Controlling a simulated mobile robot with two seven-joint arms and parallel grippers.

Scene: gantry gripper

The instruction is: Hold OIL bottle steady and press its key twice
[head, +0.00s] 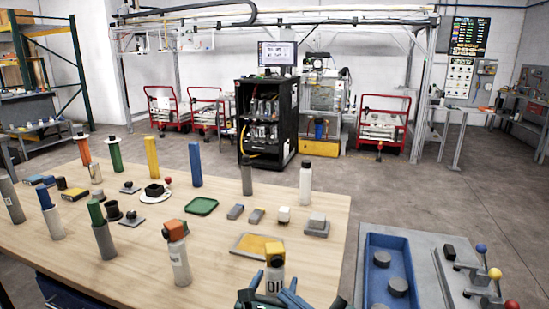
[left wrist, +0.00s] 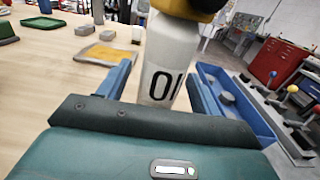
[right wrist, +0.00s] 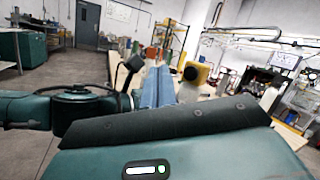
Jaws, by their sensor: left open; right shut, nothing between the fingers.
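The OIL bottle (head: 274,277) is white with black lettering and stands upright at the table's front edge. Its yellow-orange head (head: 274,248) is at the top. In the left wrist view the bottle (left wrist: 168,55) is between the spread blue fingers of my left gripper (left wrist: 158,74), with gaps beside it. My left gripper (head: 268,292) is low in the head view. My right gripper (right wrist: 158,72) is shut and empty. In the right wrist view a yellow head with a dark spot (right wrist: 196,75) is just right of its fingertips; contact is not visible.
Another bottle with an orange head (head: 178,255) stands to the left. A yellow-grey mat (head: 250,245) lies behind the OIL bottle. A blue tray (head: 375,290) and a lever box (head: 470,285) are at right. Several cylinders stand farther left.

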